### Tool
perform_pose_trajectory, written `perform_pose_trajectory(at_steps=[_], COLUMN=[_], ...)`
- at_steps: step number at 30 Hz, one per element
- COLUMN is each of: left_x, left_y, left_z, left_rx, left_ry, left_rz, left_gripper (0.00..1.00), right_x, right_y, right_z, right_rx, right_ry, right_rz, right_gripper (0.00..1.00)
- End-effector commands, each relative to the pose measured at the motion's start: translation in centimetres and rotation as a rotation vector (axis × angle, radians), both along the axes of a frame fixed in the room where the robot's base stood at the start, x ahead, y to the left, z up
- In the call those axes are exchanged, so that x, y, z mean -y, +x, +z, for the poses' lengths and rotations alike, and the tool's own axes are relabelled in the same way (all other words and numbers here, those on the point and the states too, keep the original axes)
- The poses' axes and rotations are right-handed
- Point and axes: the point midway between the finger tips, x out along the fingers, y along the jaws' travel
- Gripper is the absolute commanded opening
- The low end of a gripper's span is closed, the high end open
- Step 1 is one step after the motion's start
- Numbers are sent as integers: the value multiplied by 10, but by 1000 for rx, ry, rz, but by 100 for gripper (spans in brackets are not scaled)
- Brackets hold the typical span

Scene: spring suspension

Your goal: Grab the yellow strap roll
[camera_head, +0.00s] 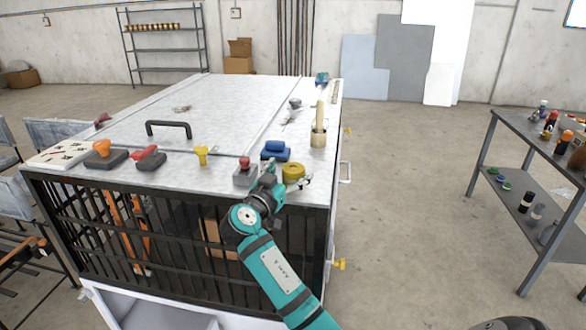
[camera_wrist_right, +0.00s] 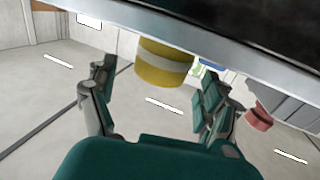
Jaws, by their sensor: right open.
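The yellow strap roll (camera_head: 293,171) stands near the front right corner of the worktop, a short round roll. In the right wrist view it is a yellow cylinder (camera_wrist_right: 165,62) with a pale band round its middle. My right gripper (camera_head: 288,177) is at the near side of the roll, fingers spread. In the wrist view the open fingers (camera_wrist_right: 155,78) show left and right of the roll, with nothing held. Whether a finger touches the roll I cannot tell. My left gripper is not in view.
A grey block with a red knob (camera_head: 244,170) stands just left of my gripper. Behind the roll are a blue object (camera_head: 275,151) and a wooden cup with a stick (camera_head: 318,136). A black handle (camera_head: 168,129) rises from the worktop (camera_head: 225,112). A side table (camera_head: 550,148) stands apart at right.

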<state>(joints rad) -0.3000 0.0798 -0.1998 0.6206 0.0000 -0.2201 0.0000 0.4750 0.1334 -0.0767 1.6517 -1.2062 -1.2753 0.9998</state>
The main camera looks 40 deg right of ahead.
Motion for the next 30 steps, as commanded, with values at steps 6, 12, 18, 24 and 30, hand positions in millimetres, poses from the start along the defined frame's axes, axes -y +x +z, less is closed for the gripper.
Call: perform_pose_trajectory(at_steps=[6, 12, 18, 24, 30], left_x=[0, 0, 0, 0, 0], left_y=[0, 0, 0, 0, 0], left_z=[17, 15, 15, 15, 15], left_rx=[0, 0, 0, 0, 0], left_ry=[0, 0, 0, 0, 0], left_rz=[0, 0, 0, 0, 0], left_gripper=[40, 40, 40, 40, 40], right_x=[21, 22, 22, 22, 22], right_y=[11, 11, 11, 11, 11], right_z=[2, 0, 0, 0, 1], right_rx=[-2, 0, 0, 0, 0], right_ry=[-1, 1, 0, 1, -1], right_rz=[0, 0, 0, 0, 0], right_gripper=[83, 83, 62, 36, 16])
